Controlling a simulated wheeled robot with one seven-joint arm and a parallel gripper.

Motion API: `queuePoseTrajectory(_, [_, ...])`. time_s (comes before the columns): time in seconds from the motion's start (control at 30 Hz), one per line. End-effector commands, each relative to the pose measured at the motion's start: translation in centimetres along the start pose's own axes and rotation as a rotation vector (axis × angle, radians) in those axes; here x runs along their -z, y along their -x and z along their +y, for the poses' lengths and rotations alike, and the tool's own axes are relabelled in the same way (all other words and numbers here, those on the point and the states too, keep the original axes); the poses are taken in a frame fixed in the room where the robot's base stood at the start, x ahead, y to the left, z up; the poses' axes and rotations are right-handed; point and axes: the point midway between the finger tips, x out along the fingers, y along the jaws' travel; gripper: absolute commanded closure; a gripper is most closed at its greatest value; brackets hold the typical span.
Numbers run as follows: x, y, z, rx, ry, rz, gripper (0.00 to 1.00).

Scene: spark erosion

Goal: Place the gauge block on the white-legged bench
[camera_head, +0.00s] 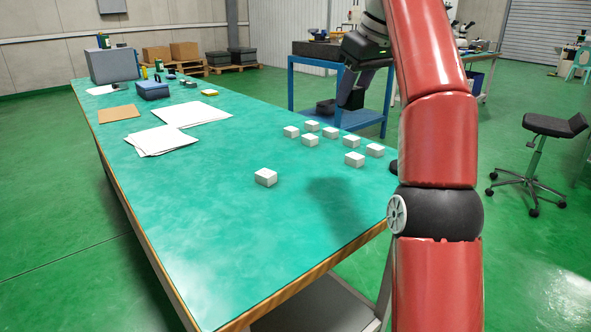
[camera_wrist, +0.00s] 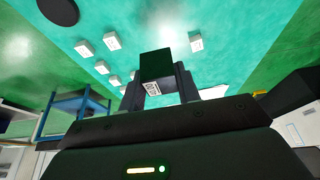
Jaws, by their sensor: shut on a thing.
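My gripper (camera_wrist: 160,84) is shut on a dark block with a small white label, which I take to be the gauge block (camera_wrist: 155,64). The held block cannot be made out clearly there. The teal bench has a wooden edge and a pale leg at its near right corner. Another bench (camera_head: 487,57) with pale legs stands at the back right, partly hidden by my arm.
Several white blocks (camera_head: 265,177) stand on the teal bench's right half. Papers (camera_head: 165,139), a brown sheet (camera_head: 118,114) and a blue box (camera_head: 153,90) lie farther left. The bench's near part is clear. The blue table (camera_head: 303,91) and a black stool (camera_head: 548,127) stand beyond.

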Motion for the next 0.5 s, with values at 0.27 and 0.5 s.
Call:
queuePoseTrajectory(0.27, [-0.9, -1.9, -0.1, -0.001, 0.000, -0.003, 1.00])
queuePoseTrajectory(0.5, [-3.5, -7.9, 0.0, 0.003, -0.005, 0.000, 1.00])
